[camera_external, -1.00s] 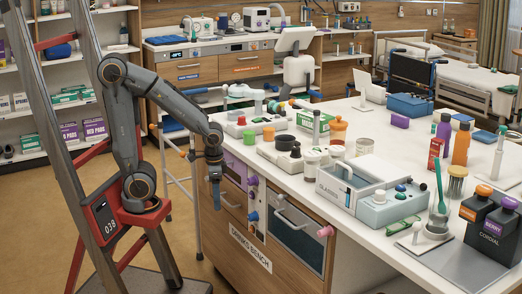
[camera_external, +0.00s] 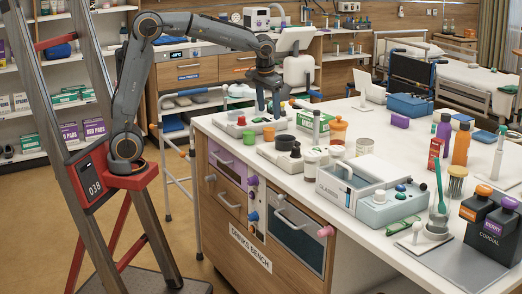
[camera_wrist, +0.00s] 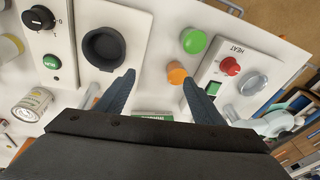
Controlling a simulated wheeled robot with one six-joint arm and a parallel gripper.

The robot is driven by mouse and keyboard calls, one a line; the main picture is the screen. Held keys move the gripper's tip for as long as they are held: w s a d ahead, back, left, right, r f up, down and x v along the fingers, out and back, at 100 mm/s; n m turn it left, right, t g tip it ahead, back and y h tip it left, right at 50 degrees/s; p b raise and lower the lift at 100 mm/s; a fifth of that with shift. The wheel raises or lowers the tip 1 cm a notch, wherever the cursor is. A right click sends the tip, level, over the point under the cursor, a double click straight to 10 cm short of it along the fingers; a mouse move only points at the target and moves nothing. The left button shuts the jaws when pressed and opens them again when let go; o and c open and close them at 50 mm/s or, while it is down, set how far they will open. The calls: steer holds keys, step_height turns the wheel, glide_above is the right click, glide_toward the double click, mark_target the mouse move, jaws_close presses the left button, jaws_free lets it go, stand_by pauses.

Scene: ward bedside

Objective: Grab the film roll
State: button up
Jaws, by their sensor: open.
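My gripper (camera_external: 268,108) is open and empty above the near left part of the bench, pointing down. In the wrist view its fingers (camera_wrist: 158,76) are spread, with white bench top between the tips. Under it stand a green round piece (camera_external: 249,137) and an orange one (camera_external: 268,134); the wrist view shows the green piece (camera_wrist: 194,41) and the orange piece (camera_wrist: 177,73) by the right fingertip. A black round cup (camera_wrist: 104,47) on a pale plate lies left of the left fingertip. I cannot tell which thing is the film roll.
A heater unit (camera_wrist: 237,68) with a red knob stands to the right in the wrist view. A control box (camera_wrist: 45,40) and a tin (camera_wrist: 28,107) are at the left. The bench (camera_external: 205,122) is crowded around the gripper. A large grey-white case (camera_external: 345,192) stands farther right.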

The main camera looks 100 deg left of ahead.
steer(key=w+a+r+n+p, duration=0.3)
steer(key=a+r, duration=0.2)
steer(key=a, duration=0.4)
steer(key=s+a+f+n+p, duration=0.2)
steer(key=a+n+p, duration=0.1)
steer(key=a, duration=0.6)
steer(key=s+a+f+n+h+p, duration=0.1)
steer(key=s+a+f+n+p, duration=0.1)
steer(key=a, duration=0.7)
steer(key=s+a+f+n+g+p, duration=0.1)
steer(key=s+a+n+p, duration=0.3)
steer(key=a+n, duration=0.4)
steer(key=shift+a+f+h+p, duration=0.3)
steer(key=shift+a+f+p, duration=0.15)
steer(key=shift+p, duration=0.4)
steer(key=shift+s+a+f, duration=0.35)
steer(key=shift+w+f+p, duration=0.1)
steer(key=shift+f+p, duration=1.65)
steer(key=shift+f, duration=2)
steer(key=c, duration=1.2)
steer(key=shift+a+r, duration=0.1)
steer(key=shift+r, duration=0.05)
